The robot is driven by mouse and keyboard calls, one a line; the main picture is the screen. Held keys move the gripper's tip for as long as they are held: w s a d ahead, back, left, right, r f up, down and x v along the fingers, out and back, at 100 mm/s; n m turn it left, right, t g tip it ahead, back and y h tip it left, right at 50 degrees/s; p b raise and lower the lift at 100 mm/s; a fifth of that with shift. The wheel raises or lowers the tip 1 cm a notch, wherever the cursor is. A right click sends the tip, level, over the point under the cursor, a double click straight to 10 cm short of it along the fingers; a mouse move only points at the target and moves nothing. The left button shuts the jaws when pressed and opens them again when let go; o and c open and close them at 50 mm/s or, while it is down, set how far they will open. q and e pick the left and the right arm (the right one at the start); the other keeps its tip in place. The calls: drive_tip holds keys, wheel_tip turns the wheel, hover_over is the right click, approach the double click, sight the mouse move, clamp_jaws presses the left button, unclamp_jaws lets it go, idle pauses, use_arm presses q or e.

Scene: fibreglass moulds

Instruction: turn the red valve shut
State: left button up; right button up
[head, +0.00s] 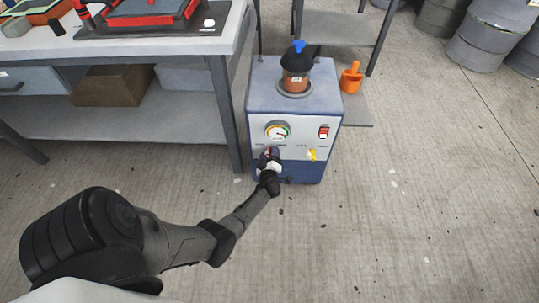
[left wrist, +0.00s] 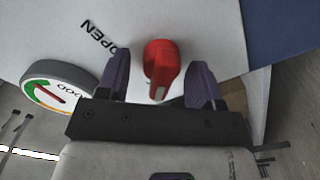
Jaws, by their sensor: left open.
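The red valve (left wrist: 161,60) is a small red handle on the pale front panel of the cabinet (head: 265,98). In the left wrist view its lever, with a pale stripe, points down toward my gripper's palm, and the printed word OPEN is to its left. My left gripper (left wrist: 160,78) is open, with one dark finger on each side of the valve. Gaps show between the fingers and the handle. In the head view, my left gripper (head: 270,157) is at the panel below the gauge and hides most of the valve. My right gripper is not in view.
A round gauge (head: 277,130) is just above the valve. A red switch (head: 323,131) and a yellow handle (head: 311,154) are to the right. A jar with a black cap (head: 296,66) stands on the cabinet. A workbench (head: 120,128) stands left; open floor lies in front and right.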

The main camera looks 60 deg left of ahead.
use_arm(q)
drive_tip(key=shift+d, duration=0.1)
drive_tip(key=shift+s+d+p, duration=0.25)
drive_tip(key=shift+p, duration=0.1)
drive_tip(key=p+v, duration=0.5)
drive_tip(key=v, duration=0.8)
drive_tip(key=shift+w+f, duration=0.1)
